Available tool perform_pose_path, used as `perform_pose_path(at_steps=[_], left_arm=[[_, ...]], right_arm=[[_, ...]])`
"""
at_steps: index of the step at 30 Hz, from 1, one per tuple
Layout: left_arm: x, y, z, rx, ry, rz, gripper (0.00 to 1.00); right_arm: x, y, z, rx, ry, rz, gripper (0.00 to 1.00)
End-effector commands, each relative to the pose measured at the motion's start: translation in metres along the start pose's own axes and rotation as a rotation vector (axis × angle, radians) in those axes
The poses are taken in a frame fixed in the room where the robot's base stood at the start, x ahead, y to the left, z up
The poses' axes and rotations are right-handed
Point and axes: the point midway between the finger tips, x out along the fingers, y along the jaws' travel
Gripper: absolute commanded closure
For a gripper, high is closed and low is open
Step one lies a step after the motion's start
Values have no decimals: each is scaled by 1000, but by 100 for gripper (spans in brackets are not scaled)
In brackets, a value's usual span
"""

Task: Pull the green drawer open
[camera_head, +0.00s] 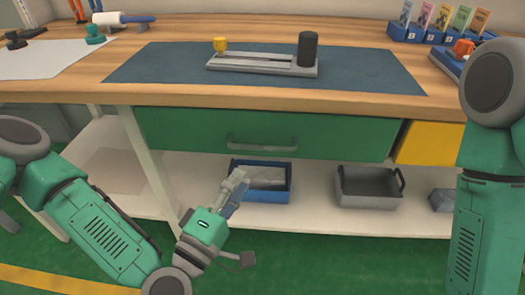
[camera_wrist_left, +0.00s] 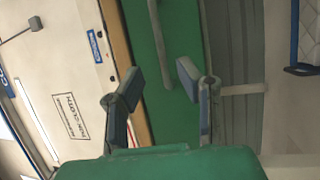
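The green drawer (camera_head: 350,139) is set under the bench top and looks closed, with a grey bar handle (camera_head: 262,146) on its front. My left gripper (camera_head: 236,180) is in front of the bench, below and a little left of the handle in the head view. In the left wrist view its two fingers (camera_wrist_left: 160,88) are spread apart with nothing between them. The green drawer front (camera_wrist_left: 180,60) and the handle (camera_wrist_left: 158,45) show beyond the fingertips, apart from them. My right arm is at the right edge of the head view; its gripper is out of view.
On the lower shelf are a blue bin (camera_head: 272,194) and a grey bin (camera_head: 368,188). A yellow drawer (camera_head: 428,143) is right of the green one. The bench's white leg (camera_head: 145,160) stands to the left. Green floor (camera_head: 330,260) lies open in front.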

Motion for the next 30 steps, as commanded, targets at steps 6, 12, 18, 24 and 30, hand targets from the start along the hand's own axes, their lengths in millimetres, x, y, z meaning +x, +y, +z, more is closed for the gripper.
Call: perform_pose_path(at_steps=[6, 12, 18, 24, 30], left_arm=[[49, -2, 0, 2, 0, 2, 69], [82, -2, 1, 2, -1, 0, 69], [98, -2, 1, 2, -2, -3, 69], [101, -1, 1, 2, -2, -3, 69], [100, -1, 1, 2, -3, -3, 100]], right_arm=[[12, 0, 1, 0, -1, 0, 40], [19, 0, 1, 0, -1, 0, 40], [21, 0, 1, 0, -1, 0, 40], [21, 0, 1, 0, -1, 0, 40], [21, 0, 1, 0, -1, 0, 40]])
